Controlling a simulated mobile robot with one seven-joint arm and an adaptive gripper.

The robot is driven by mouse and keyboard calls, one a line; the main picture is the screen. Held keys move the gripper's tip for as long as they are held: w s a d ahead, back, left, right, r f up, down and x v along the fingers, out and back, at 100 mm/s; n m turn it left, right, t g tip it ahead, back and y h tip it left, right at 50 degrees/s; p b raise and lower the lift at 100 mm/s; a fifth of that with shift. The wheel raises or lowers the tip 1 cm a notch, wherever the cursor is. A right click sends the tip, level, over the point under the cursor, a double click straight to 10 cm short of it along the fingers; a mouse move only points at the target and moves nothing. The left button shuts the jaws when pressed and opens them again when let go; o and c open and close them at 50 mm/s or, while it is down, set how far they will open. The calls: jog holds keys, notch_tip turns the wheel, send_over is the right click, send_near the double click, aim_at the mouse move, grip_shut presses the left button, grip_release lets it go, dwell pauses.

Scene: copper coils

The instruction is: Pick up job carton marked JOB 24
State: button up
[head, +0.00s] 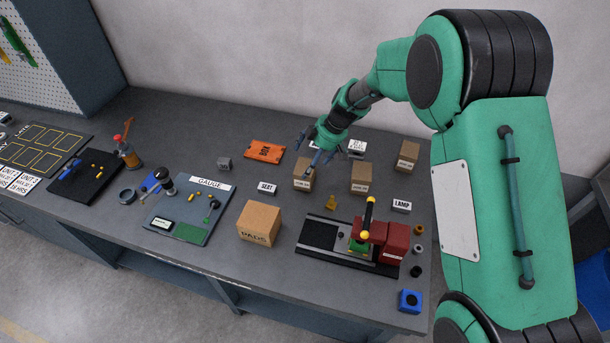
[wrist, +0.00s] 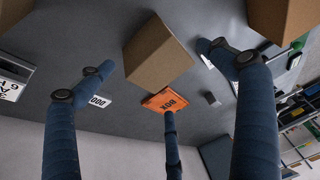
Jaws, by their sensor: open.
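Three small brown cartons stand on the bench in the head view: a left one (head: 303,178), a middle one (head: 361,180) and a right one (head: 407,156). Their labels are too small to read, so I cannot tell which is JOB 24. My gripper (head: 316,150) is over the left carton, its fingers pointing down and spread. In the wrist view, my open gripper (wrist: 158,82) has a plain carton (wrist: 157,55) between its spread fingers, with no clear contact. No label shows on that carton's visible faces.
A larger PADS box (head: 260,222) stands in front, left of the red-and-black press (head: 370,240). An orange sign (head: 265,150) lies left of my gripper and also shows in the wrist view (wrist: 166,101). A GAUGE board (head: 190,208) lies further left.

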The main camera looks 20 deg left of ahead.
aim_at(305, 167)
jog(key=shift+b+x, duration=0.45)
jog(key=shift+x, duration=2.15)
jog(key=shift+s+d, duration=0.1)
jog(key=shift+c, duration=0.5)
jog(key=c, duration=1.6)
jog(key=shift+r, duration=0.4)
jog(key=shift+c, duration=1)
notch_tip(305, 167, up, 9)
jog(key=shift+r+p, duration=0.1)
jog(key=shift+p, duration=0.65)
